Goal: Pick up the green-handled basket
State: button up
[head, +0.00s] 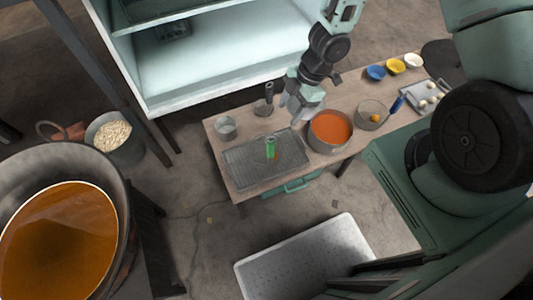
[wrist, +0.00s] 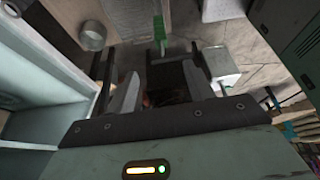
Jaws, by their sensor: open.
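The green handle (head: 271,147) stands out over a grey, tray-like mesh basket (head: 240,172) on the wooden table. The handle also shows in the wrist view (wrist: 159,32), beyond and between my finger ends. My gripper (head: 298,106) is open and above the table, up and right of the handle in the head view. In the wrist view my gripper (wrist: 155,72) has its fingers spread, with nothing seen held. The fingers do not appear to touch the handle. The wrist view is dark between the fingers, so much of the basket is hidden there.
A pot of orange soup (head: 331,128) stands close right of the basket. A metal cup (head: 227,127) is at its upper left. A bowl (head: 371,115), small colored bowls (head: 396,66) and a tray (head: 428,96) lie farther right. A pale shelf unit (head: 220,60) stands behind the table.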

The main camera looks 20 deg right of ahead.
aim_at(271, 145)
jog(key=shift+d+b+x, duration=0.15)
jog(key=shift+b+x, duration=1.35)
jog(key=shift+x, duration=2.6)
jog(key=shift+d+b+x, duration=0.1)
jog(key=shift+b+x, duration=1.35)
jog(key=shift+x, duration=2.7)
jog(key=c, duration=1.1)
